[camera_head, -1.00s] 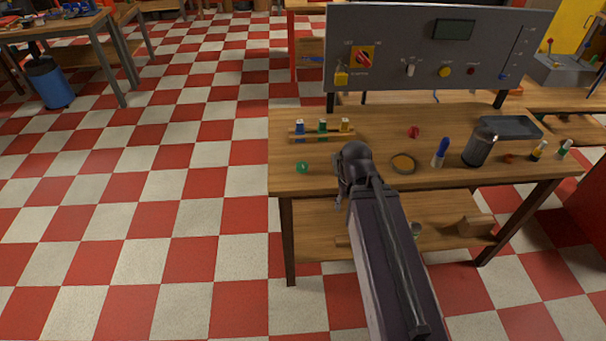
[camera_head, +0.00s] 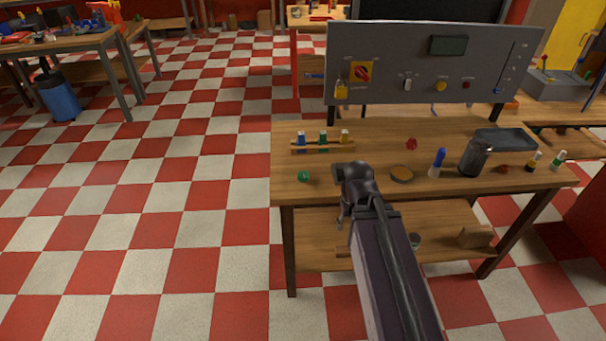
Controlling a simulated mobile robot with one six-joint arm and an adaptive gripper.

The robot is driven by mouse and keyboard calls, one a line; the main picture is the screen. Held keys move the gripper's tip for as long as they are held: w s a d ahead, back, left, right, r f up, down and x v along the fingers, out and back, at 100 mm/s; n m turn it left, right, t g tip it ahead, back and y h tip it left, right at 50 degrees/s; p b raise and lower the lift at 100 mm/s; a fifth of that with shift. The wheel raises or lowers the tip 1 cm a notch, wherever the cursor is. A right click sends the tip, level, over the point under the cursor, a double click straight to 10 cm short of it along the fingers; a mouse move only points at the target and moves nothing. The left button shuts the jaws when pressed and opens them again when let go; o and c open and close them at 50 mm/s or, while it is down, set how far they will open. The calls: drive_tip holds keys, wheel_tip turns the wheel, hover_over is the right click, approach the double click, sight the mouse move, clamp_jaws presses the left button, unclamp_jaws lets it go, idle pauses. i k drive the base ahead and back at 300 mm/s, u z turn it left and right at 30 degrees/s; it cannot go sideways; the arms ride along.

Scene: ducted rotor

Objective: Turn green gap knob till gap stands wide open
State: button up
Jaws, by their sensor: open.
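A small round green thing (camera_head: 304,176), which looks like the green gap knob, is at the front left of the wooden bench (camera_head: 300,190). It is too small to tell how it is turned, and I can make out no gap beside it. My gripper (camera_head: 342,214) is at the end of my dark arm, by the bench's front edge. It is to the right of the green thing and lower in the picture, apart from it. It is partly hidden by my own wrist, and its jaws are open with nothing seen between them.
A wooden rack (camera_head: 322,148) with blue, green and yellow pieces stands behind the green thing. A grey control panel (camera_head: 425,62) rises at the back. A red piece (camera_head: 411,144), a round brown dish (camera_head: 402,174), a blue-topped bottle (camera_head: 436,163) and a dark canister (camera_head: 473,158) are to the right.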

sight(303, 176)
drive_tip(key=u, duration=1.5)
drive_tip(key=i, duration=0.5)
drive_tip(key=z, duration=1.5)
